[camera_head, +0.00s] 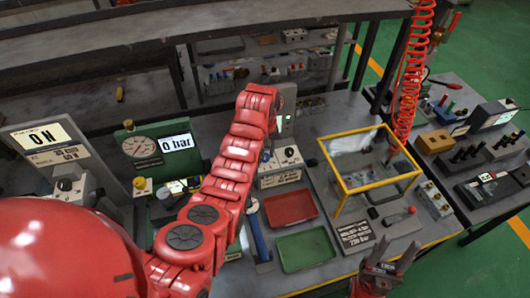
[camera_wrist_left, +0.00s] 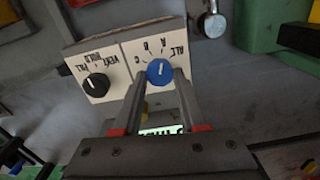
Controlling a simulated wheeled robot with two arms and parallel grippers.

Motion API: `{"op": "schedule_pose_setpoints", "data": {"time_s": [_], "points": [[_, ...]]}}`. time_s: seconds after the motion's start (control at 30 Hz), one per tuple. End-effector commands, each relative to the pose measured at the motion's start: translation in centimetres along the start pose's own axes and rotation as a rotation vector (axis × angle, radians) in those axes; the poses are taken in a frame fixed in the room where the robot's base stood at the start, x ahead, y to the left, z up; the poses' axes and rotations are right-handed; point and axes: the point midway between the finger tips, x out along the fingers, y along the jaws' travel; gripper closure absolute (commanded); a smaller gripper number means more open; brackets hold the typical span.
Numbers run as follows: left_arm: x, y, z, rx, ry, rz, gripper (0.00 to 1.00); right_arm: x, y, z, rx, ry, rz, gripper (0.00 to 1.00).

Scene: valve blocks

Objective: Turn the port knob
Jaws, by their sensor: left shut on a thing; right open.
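The port knob (camera_wrist_left: 159,72) is a blue round knob on a pale panel marked A, B, C and ALL, seen upside down in the left wrist view. Its white mark points roughly toward A. My left gripper (camera_wrist_left: 160,76) is shut on it, one finger on each side. My right gripper (camera_head: 388,268) is open and empty at the front right of the bench.
A red tray (camera_head: 290,208) and a green tray (camera_head: 306,250) lie in front of the block. A yellow-framed clear box (camera_head: 366,182) stands to its right. A green gauge unit (camera_head: 158,152) reading 0 bar stands left. A blue-handled tool (camera_head: 259,238) lies near the trays.

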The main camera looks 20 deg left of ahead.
Motion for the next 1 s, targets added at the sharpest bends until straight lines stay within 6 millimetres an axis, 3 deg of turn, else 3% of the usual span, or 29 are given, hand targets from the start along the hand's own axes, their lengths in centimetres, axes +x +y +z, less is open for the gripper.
{"op": "schedule_pose_setpoints", "data": {"time_s": [0.1, 0.13, 0.3, 0.67, 0.83, 0.9, 1.0], "points": [[0.1, 0.0, 0.1, 0.001, -0.004, -0.001, 1.00, 0.0, 0.0, 0.0, 0.000, 0.000, 0.000, 0.50], [0.1, 0.0, 0.1, 0.002, -0.004, -0.001, 0.57, 0.0, 0.0, 0.0, 0.000, 0.000, 0.000, 0.50], [0.1, 0.0, 0.1, 0.002, -0.003, -0.001, 0.29, 0.0, 0.0, 0.0, 0.000, 0.000, 0.000, 0.50], [-0.4, 0.0, 0.0, 0.002, -0.001, 0.000, 0.29, -0.1, 0.0, 0.0, 0.000, 0.000, 0.000, 0.50], [-3.2, 0.1, -0.1, 0.002, 0.005, 0.002, 0.29, -0.4, 0.0, 0.1, 0.000, 0.000, 0.000, 0.50], [-5.7, 0.0, 0.0, 0.001, 0.000, -0.001, 0.29, 2.4, 0.1, -0.4, 0.000, 0.000, 0.000, 0.50], [-8.1, 0.1, 0.1, 0.003, -0.001, -0.001, 0.29, 4.6, 0.2, -0.8, 0.000, 0.000, 0.000, 0.50]]}}
